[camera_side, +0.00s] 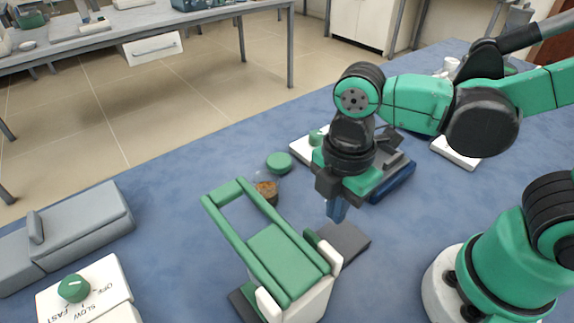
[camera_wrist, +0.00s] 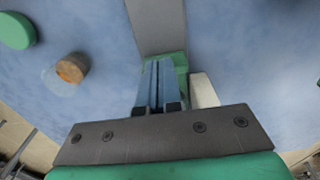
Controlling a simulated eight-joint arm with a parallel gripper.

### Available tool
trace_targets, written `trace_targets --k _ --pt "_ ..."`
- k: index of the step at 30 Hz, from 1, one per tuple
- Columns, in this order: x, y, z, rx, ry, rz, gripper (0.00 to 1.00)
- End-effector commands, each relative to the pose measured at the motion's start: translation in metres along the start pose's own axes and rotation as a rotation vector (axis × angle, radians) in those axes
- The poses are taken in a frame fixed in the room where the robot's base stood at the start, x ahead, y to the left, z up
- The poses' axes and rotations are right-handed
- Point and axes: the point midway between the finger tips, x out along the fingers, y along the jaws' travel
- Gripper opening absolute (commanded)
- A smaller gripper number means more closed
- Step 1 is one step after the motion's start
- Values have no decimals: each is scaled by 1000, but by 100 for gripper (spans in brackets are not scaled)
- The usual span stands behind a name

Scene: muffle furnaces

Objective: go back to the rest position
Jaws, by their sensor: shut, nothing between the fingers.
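My gripper (camera_side: 336,208) points down over the blue bench, with its blue fingers together and nothing between them. In the side view it is just above and behind the dark grey plate (camera_side: 346,240) of a green-and-white device (camera_side: 275,255) with a raised green frame handle. In the wrist view the shut fingers (camera_wrist: 160,85) lie in front of a grey strip (camera_wrist: 157,25) and a green part below it. I cannot tell how far the fingertips are from the device.
A small glass jar with brown contents (camera_side: 266,190) and a green round lid (camera_side: 280,162) stand left of my gripper. A grey box-like unit (camera_side: 85,225) and a white unit with a green knob (camera_side: 85,290) are at left. Bare bench lies between.

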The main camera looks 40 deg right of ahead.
Motion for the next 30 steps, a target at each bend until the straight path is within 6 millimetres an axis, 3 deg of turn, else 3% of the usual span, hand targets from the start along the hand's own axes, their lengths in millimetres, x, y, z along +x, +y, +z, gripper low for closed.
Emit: trace_targets --k 14,17,24,27,30 --pt "-7 2 3 48 8 16 0" --pt "-12 13 15 265 50 90 0" --pt "-36 49 68 1114 298 366 0" --pt "-45 57 86 1357 403 441 0" --pt "-50 60 95 1484 469 480 0"
